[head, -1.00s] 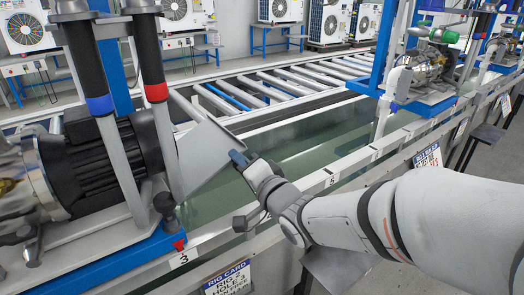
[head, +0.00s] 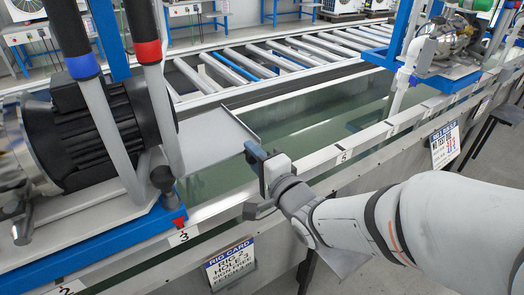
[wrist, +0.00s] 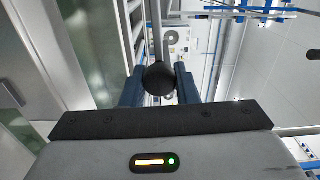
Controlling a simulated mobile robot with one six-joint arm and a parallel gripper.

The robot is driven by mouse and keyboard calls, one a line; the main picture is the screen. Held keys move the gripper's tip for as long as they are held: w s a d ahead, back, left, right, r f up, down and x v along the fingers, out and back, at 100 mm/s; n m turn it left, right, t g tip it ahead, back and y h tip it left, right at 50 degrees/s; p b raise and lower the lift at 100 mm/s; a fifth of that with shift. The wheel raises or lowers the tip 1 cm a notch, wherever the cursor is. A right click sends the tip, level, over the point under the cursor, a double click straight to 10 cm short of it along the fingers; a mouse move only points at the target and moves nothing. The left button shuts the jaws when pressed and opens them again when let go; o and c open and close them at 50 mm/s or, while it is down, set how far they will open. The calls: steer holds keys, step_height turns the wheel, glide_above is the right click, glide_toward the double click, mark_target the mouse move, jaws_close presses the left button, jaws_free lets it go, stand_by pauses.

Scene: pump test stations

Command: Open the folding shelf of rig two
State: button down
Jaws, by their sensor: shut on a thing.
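The folding shelf (head: 212,142) of rig two is a flat grey plate beside the black motor (head: 85,140) in the head view. It reaches out over the tank and looks close to level. My gripper (head: 256,156) is at the shelf's outer edge. In the wrist view, my gripper's blue fingers are shut on a round black knob (wrist: 160,78). The knob is hidden behind the fingers in the head view. The rig card (head: 231,265) reading rig 2 hangs on the tank's front wall below.
Two upright hoses with a blue and a red collar (head: 149,52) stand left of the shelf. The water tank (head: 310,125) lies under and behind my gripper. A roller conveyor (head: 270,62) runs behind it. Another pump rig (head: 450,45) stands at right.

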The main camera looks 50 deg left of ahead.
steer(key=c, duration=1.1)
jaws_free()
steer(key=shift+s+r, duration=0.1)
steer(key=shift+s, duration=0.05)
steer(key=shift+d, duration=0.25)
steer(key=d, duration=0.2)
steer(key=d+p, duration=0.1)
steer(key=d, duration=0.2)
steer(key=s+d, duration=0.1)
steer(key=d, duration=0.1)
steer(key=shift+s+d+p, duration=0.1)
steer(key=shift+d+p, duration=0.05)
steer(key=shift+p, duration=0.25)
